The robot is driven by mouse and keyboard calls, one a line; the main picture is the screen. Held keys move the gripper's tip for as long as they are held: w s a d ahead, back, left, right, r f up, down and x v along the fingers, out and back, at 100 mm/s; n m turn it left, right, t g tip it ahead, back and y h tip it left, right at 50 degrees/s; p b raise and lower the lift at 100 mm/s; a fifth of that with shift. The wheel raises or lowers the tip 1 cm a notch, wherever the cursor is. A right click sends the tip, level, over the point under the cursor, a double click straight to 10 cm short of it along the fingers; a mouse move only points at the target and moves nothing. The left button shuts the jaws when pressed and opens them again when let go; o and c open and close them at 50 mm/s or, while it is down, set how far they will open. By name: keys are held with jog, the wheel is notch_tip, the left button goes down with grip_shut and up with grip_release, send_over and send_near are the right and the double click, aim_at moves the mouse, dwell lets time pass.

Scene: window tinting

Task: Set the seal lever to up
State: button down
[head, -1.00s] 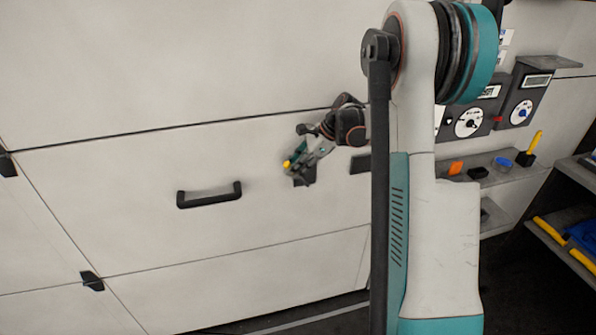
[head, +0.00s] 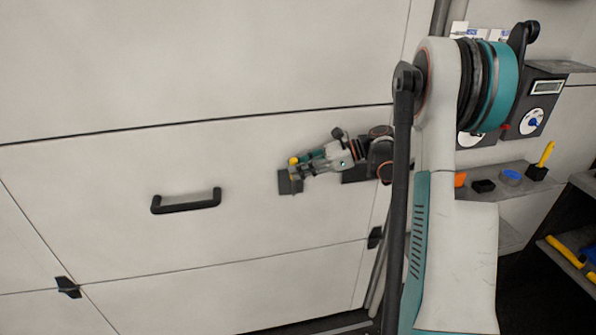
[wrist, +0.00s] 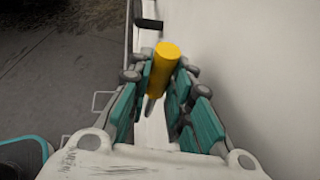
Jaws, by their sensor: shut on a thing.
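The seal lever has a yellow handle (head: 293,161) and sits at a small dark plate (head: 285,186) on the large white panel. In the wrist view the yellow handle (wrist: 164,62) stands between my finger pads. My gripper (head: 300,163) reaches it from the right and is shut on it; it also shows in the wrist view (wrist: 163,90). In the head view the yellow end is at the plate's upper edge. My fingers hide part of the lever's stem, so its exact angle is hard to tell.
A black pull handle (head: 187,202) is on the panel left of the lever. At the right, a shelf (head: 515,197) holds an orange item (head: 460,179), a blue item (head: 511,176) and a yellow-handled tool (head: 546,154). A dial unit (head: 535,119) is above.

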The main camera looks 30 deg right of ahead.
dwell(0.4)
jog(key=c, duration=1.4)
grip_release()
jog(key=shift+d, duration=0.1)
jog(key=shift+c, duration=0.2)
jog(key=v, duration=1.2)
jog(key=shift+f, duration=0.1)
